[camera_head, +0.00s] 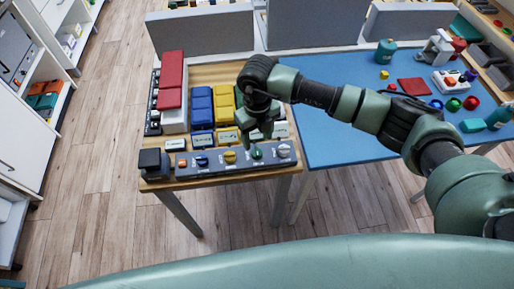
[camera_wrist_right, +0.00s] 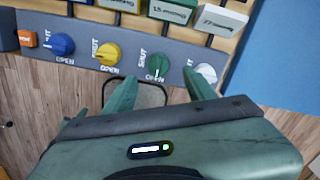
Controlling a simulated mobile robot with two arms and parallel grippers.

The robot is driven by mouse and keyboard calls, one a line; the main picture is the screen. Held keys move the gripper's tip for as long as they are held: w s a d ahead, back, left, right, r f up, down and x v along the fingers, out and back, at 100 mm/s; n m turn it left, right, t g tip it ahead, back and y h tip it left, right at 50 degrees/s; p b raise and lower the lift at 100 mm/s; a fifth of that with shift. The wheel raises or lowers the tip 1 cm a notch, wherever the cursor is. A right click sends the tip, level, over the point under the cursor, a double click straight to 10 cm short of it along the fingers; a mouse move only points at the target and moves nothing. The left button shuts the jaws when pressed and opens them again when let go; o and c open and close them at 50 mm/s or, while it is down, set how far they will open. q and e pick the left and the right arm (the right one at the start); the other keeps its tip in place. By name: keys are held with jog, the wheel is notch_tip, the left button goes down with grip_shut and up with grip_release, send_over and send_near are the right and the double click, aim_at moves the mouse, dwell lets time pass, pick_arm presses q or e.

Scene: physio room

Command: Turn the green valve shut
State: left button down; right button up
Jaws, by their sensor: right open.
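The green valve (camera_head: 256,153) is a round knob on the dark grey panel (camera_head: 213,167) along the front edge of the wooden table. It also shows in the right wrist view (camera_wrist_right: 157,66), between SHUT and OPEN labels; its exact setting is too small to tell. My right gripper (camera_head: 258,137) is over the panel, close to the green valve. In the right wrist view its two fingers (camera_wrist_right: 160,90) are spread apart and empty, with the green valve in line with the gap, beyond the tips. My left gripper is not in view.
Blue (camera_wrist_right: 60,44), yellow (camera_wrist_right: 107,52) and white (camera_wrist_right: 206,73) knobs sit on the same panel, with an orange block (camera_wrist_right: 27,39) at its left end. Labelled blocks and coloured bins stand behind the panel. A blue table (camera_head: 335,140) adjoins on the right.

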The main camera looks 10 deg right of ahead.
aim_at(257, 150)
notch_tip(257, 150, down, 5)
jog(key=shift+a+f+p, duration=0.1)
jog(key=shift+f+p, duration=0.05)
jog(key=shift+p, duration=0.5)
jog(key=shift+f, duration=0.7)
grip_shut()
